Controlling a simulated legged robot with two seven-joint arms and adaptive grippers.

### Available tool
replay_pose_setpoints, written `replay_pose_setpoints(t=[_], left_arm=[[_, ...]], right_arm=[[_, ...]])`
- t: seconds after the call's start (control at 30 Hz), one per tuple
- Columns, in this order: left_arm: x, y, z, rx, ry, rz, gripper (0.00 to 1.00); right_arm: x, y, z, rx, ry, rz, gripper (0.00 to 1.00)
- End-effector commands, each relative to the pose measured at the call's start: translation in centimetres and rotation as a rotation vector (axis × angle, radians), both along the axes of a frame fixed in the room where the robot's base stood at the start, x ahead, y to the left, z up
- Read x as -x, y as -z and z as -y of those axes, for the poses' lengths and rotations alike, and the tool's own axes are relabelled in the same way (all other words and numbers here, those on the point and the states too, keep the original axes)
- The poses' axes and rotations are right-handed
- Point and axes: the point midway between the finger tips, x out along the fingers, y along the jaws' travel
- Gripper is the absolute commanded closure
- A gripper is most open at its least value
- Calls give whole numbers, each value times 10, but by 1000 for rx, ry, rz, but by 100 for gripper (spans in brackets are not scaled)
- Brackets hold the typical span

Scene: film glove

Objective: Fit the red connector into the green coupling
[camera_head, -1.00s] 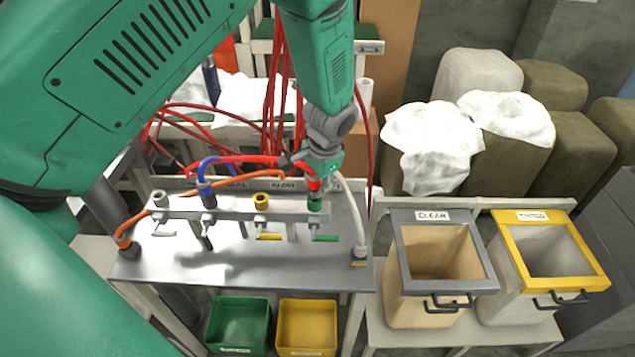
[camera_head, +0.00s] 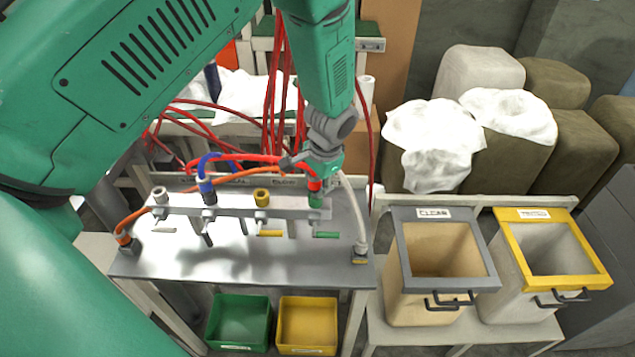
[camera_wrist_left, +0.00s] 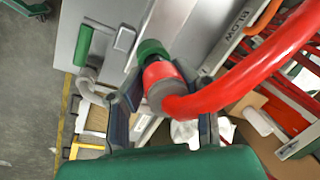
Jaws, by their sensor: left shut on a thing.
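The red connector (camera_wrist_left: 163,78) sits at the end of a thick red hose (camera_wrist_left: 235,90) in the left wrist view. My left gripper (camera_wrist_left: 165,100) is shut on it, one finger on each side. The connector's front end meets the green coupling (camera_wrist_left: 152,50) in line with it; how deep it sits cannot be told. In the head view my left gripper (camera_head: 318,170) is above the green coupling (camera_head: 316,201) at the right end of the manifold bar, with the red connector (camera_head: 314,185) just over it. My right gripper is out of view.
The metal bar (camera_head: 235,212) also carries a yellow coupling (camera_head: 262,196), a blue hose (camera_head: 205,175) and a grey coupling (camera_head: 160,195). A white hose (camera_head: 357,215) stands close at right. Red hoses (camera_head: 275,90) hang behind. Green (camera_head: 240,322) and yellow (camera_head: 306,325) bins sit below.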

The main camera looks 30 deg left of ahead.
Motion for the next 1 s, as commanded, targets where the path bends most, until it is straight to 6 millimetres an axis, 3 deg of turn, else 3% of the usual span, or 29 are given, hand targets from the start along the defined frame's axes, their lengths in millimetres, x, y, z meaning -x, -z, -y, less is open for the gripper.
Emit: replay_pose_setpoints(t=[0.43, 0.47, 0.5, 0.53, 0.87, 1.0], left_arm=[[0, 12, 0, -1, 0, 1, 100], [0, 11, 0, -1, 0, 1, 68], [0, 11, 0, -1, 0, 1, 54], [0, 11, 0, 0, 0, 1, 51], [0, 9, 0, 0, 0, 0, 51], [0, -6, 3, 0, 0, 2, 51]], right_arm=[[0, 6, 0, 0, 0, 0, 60], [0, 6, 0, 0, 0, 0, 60], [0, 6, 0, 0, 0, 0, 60], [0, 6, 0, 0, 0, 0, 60], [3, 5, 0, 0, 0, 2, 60], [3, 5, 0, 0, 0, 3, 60]])
